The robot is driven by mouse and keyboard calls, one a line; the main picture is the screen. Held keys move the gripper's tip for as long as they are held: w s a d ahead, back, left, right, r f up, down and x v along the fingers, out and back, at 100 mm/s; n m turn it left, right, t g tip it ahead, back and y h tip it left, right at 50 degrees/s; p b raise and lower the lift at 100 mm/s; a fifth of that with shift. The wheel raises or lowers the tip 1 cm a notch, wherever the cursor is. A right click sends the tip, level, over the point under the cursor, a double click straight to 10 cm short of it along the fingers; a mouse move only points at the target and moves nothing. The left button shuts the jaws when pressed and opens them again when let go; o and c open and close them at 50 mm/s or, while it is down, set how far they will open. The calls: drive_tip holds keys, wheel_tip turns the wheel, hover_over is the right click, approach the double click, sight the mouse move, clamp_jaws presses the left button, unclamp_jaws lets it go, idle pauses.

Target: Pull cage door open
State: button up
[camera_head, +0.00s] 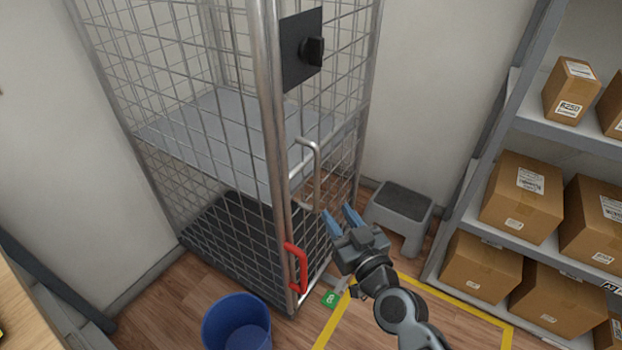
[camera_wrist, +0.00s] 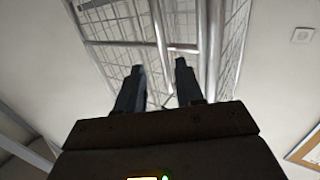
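The wire mesh cage (camera_head: 215,165) stands against the wall, and its door (camera_head: 342,120) faces right. The door looks shut, though its latch edge is hard to make out. A silver D-shaped handle (camera_head: 317,165) sits upright on the door. My gripper (camera_head: 338,211) is just right of the handle's lower end, with its two blue fingers apart and nothing held. In the wrist view my gripper (camera_wrist: 159,66) is open, with dark fingers pointing at the cage mesh (camera_wrist: 118,30) and metal bars. I cannot tell whether a finger touches the handle.
A black latch plate with a knob (camera_head: 302,50) is above the handle, and a red handle (camera_head: 297,268) is below it. A blue bin (camera_head: 237,322) stands in front, a grey step stool (camera_head: 400,205) behind my gripper. Shelves with boxes (camera_head: 522,195) stand right.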

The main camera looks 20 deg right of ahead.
sight(318, 184)
drive_tip(key=w, duration=1.1)
drive_tip(key=shift+a+r, duration=0.3)
drive_tip(key=shift+r, duration=0.1)
clamp_jaws()
